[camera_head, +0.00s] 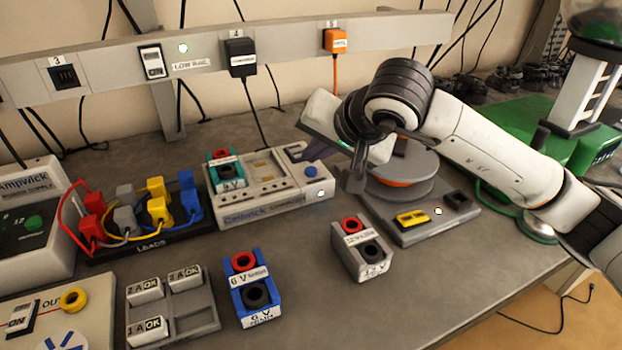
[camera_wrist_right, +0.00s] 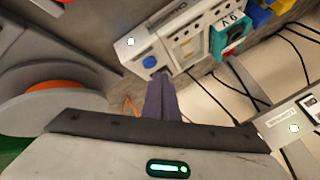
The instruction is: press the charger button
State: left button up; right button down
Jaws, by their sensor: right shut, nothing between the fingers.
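The charger (camera_head: 262,208) is a pale box at the middle of the bench, with a teal battery (camera_head: 226,172) in its left bay. Its round blue button (camera_head: 310,171) is on the right end of the top. My right gripper (camera_head: 312,153) is shut and empty, just behind the button in the head view. In the right wrist view, the shut dark fingers (camera_wrist_right: 160,78) point at the charger's end, with the blue button (camera_wrist_right: 149,62) close by their tips. I cannot tell whether they touch it. My left gripper is not in view.
A round grey turntable-like device (camera_head: 400,190) stands right of the charger, near my right arm. The white-grey battery (camera_head: 362,262) and blue battery (camera_head: 246,287) stand in front. The leads rack (camera_head: 150,245) is at left. A socket rail (camera_head: 290,45) runs behind.

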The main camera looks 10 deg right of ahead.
dwell(1.0)
dwell(0.8)
jog(key=shift+f+b, duration=0.45)
jog(key=shift+b, duration=0.15)
jog(key=shift+f+b, duration=0.4)
jog(key=shift+b, duration=0.1)
dwell(0.7)
dwell(0.3)
jog(key=shift+r+p, duration=0.3)
jog(key=shift+r, duration=0.5)
